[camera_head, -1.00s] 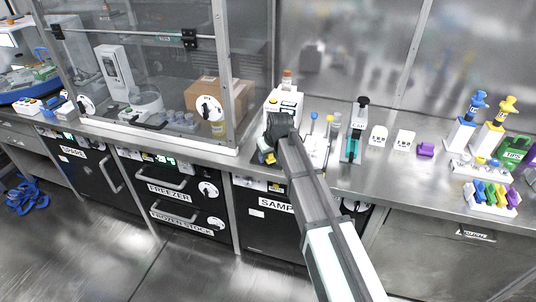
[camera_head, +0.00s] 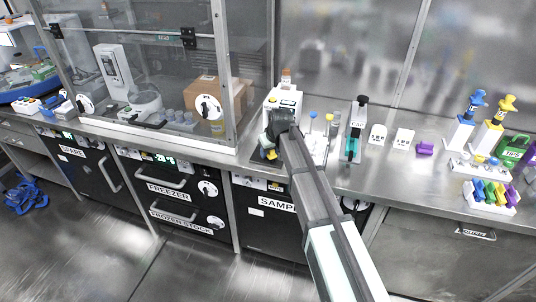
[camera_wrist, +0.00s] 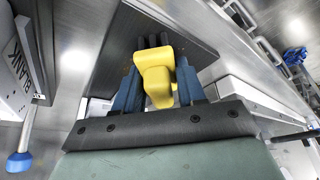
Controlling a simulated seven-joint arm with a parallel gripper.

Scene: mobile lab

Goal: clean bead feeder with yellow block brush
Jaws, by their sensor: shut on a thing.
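My gripper (camera_wrist: 158,95) is shut on the yellow block brush (camera_wrist: 156,80), which sits between its blue fingers in the wrist view. Dark parts stick out past the brush's far end, close to a dark flat panel (camera_wrist: 120,40); I cannot tell whether they touch it. In the head view the yellow of the brush (camera_head: 271,155) shows just below the dark wrist, at the bench's front edge. The white unit with an orange-brown top (camera_head: 284,98), which looks like the bead feeder, stands right behind my gripper, its lower front partly hidden by my arm.
A rack with blue- and yellow-topped tools (camera_head: 314,140) and a teal-and-black device (camera_head: 355,130) stand close on the right. White labelled blocks (camera_head: 377,134) and a purple block (camera_head: 424,148) are farther right. A glass-fronted enclosure (camera_head: 150,70) stands left.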

